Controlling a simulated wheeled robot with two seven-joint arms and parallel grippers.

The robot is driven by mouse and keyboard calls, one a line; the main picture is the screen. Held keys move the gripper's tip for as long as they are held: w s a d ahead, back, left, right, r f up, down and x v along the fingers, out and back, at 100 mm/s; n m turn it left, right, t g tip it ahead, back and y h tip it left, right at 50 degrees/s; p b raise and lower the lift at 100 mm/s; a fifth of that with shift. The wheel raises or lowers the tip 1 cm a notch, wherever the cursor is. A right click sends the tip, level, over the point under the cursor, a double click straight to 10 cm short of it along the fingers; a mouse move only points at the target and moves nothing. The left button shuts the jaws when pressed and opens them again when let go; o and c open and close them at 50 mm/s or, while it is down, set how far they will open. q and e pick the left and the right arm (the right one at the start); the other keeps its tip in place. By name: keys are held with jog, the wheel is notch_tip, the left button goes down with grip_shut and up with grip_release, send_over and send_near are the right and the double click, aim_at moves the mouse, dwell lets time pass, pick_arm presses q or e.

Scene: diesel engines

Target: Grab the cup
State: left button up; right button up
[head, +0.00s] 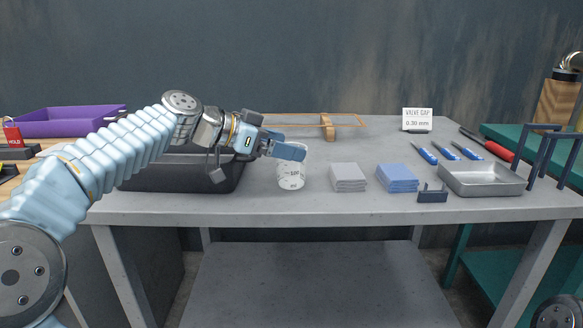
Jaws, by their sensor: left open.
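A white cup (291,176) with dark printed markings stands upright on the grey workbench, near its front edge in the middle of the head view. My left gripper (287,146) comes in from the left at the height of the cup's rim. Its blue-grey fingers are open, and they cover part of the cup's upper edge. I cannot tell whether a finger touches the cup or is only in front of it. My right gripper is not in view.
A black tray (165,178) lies left of the cup, partly behind my left arm. Grey cloths (348,177) and blue cloths (397,178) are stacked to the right. A metal tray (482,190), blue-handled tools (427,155) and a valve gap sign (417,119) are farther right.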

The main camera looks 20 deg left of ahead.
pick_arm(q)
jog(key=p+x, duration=0.1)
jog(key=x, duration=0.3)
jog(key=shift+w+d+f, duration=0.1)
jog(key=shift+w+f, duration=0.05)
jog(key=shift+f, duration=0.15)
jog(key=c, duration=1)
jog(key=shift+r, duration=0.1)
jog(key=shift+c, duration=0.2)
